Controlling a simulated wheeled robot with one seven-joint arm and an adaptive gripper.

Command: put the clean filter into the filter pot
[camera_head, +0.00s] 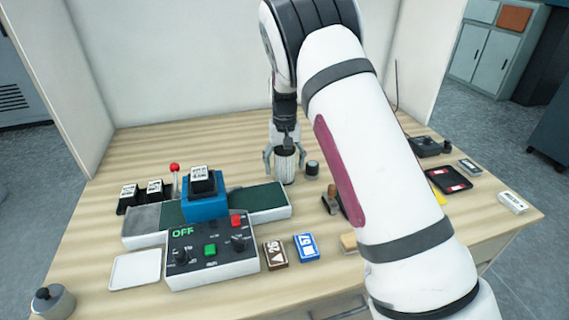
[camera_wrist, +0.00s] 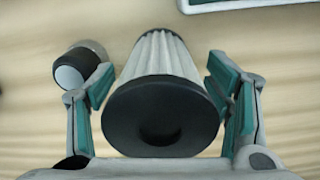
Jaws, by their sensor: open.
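The filter, a white pleated cylinder (camera_head: 285,168), stands upright on the table near the back middle. In the wrist view the filter (camera_wrist: 161,58) shows a black round end cap towards the camera. My gripper (camera_head: 285,158) is open around it from above, one finger on each side. In the wrist view my gripper (camera_wrist: 160,95) shows gaps between its fingers and the filter. A grey round pot with a dark knob (camera_head: 53,301) stands at the table's front left; I cannot tell whether it is the filter pot.
A small dark cylinder (camera_head: 312,168) stands close to the right of the filter; it also shows in the wrist view (camera_wrist: 82,66). A machine with a control box (camera_head: 210,250) is at left, beside a white tray (camera_head: 136,269). A black tray (camera_head: 447,181) lies right.

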